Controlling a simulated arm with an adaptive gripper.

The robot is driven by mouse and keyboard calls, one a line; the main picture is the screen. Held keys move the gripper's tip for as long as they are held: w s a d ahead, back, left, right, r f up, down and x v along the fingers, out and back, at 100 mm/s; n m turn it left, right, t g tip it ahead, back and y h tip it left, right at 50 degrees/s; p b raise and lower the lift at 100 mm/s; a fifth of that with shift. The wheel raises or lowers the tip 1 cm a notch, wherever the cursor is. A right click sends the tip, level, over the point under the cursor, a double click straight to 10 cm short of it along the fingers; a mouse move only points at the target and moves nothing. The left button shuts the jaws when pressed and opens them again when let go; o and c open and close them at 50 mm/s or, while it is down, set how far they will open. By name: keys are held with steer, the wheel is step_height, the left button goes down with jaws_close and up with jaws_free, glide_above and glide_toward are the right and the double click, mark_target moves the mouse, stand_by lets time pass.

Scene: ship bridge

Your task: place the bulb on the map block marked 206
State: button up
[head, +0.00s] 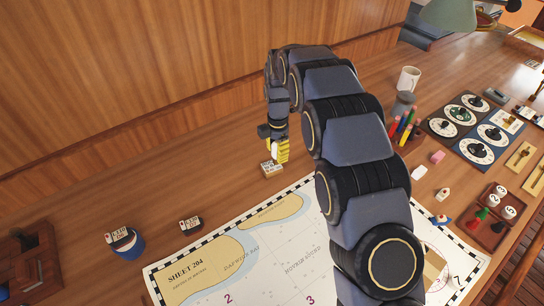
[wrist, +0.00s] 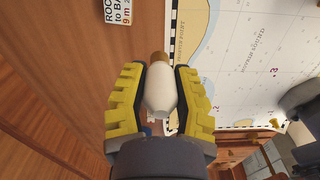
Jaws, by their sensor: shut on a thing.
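My gripper (head: 278,150) is shut on the bulb (wrist: 161,95), with its yellow-padded fingers on either side. The bulb is white with a brass-coloured base pointing away from the wrist camera. In the head view my gripper is over the table behind the chart, just above a small pale block (head: 271,169) with dark print. A printed white label (wrist: 118,11) shows at the top of the wrist view, partly cut off. I cannot read 206 on any block.
A mug (head: 408,79), pencils, dial panel (head: 470,127) and small pieces fill the right. The wall is close behind.

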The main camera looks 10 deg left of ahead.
glide_above(272, 166)
step_height(272, 166, down, 7)
steer(key=shift+f, duration=0.1)
steer(key=shift+w+f, duration=0.1)
steer(key=shift+f, duration=1.3)
steer(key=o, duration=0.8)
steer(key=shift+f, duration=0.15)
step_height(272, 166, up, 12)
steer(key=shift+r, duration=0.2)
